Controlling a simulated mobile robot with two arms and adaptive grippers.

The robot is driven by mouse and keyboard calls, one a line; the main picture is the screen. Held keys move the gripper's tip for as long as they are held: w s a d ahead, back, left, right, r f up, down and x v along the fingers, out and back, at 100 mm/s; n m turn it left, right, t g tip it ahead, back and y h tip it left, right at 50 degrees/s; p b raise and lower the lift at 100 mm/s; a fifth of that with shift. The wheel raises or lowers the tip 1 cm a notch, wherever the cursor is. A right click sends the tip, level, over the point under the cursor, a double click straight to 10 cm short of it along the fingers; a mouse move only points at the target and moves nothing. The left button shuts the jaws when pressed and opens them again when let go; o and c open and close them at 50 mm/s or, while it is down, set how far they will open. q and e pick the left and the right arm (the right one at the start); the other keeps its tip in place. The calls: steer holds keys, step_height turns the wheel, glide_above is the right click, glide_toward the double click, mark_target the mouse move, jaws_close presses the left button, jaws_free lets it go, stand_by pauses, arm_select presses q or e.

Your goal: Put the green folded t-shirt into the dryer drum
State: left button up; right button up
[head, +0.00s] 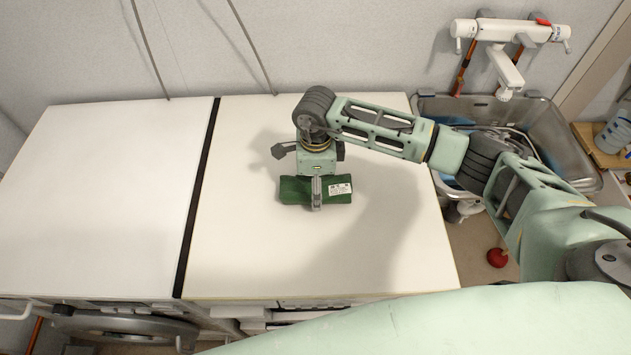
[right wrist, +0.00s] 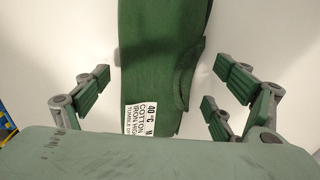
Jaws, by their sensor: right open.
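The green folded t-shirt (head: 292,190) lies on the white top of the right-hand machine, with a white printed care label on it. It also fills the middle of the right wrist view (right wrist: 162,50). My right gripper (head: 316,205) is directly over the t-shirt, pointing down. In the right wrist view its fingers are spread on both sides of the cloth, with a gap on each side. A round machine door (head: 125,326) shows partly at the lower left below the left-hand top. The inside of a dryer drum is not visible. My left gripper is not in view.
The white left top (head: 115,190) and right top (head: 390,240) are otherwise clear, with a dark gap between them. A metal basin (head: 570,140) with hoses stands at the right under a wall tap (head: 505,65). A red plunger-like object (head: 497,257) is below.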

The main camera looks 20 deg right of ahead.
steer(key=shift+s, duration=0.2)
steer(key=shift+c, duration=0.2)
steer(key=shift+w, duration=0.1)
steer(key=c, duration=1.3)
steer(key=shift+r+b, duration=0.35)
steer(key=r+b, duration=0.1)
steer(key=d+r+b, duration=0.1)
steer(key=r, duration=0.1)
steer(key=shift+s+d+r, duration=0.1)
steer(key=shift+s+r, duration=0.1)
steer(key=shift+r, duration=0.1)
steer(key=s+d+r+b, duration=0.4)
steer(key=d+r, duration=0.2)
steer(key=d, duration=0.2)
steer(key=s+a+n, duration=0.1)
steer(key=s+n, duration=0.2)
steer(key=n, duration=0.4)
steer(key=s+a+r+n, duration=0.1)
steer(key=s+a+n, duration=0.1)
steer(key=n, duration=0.5)
steer(key=s+a+r+n, duration=0.1)
steer(key=s+a+n, duration=0.1)
steer(key=s+n, duration=0.2)
steer(key=shift+s+a+n, duration=0.1)
steer(key=shift+s+n, duration=0.05)
steer(key=shift+n, duration=0.65)
steer(key=shift+s+a+n, duration=0.1)
steer(key=shift+n, duration=0.7)
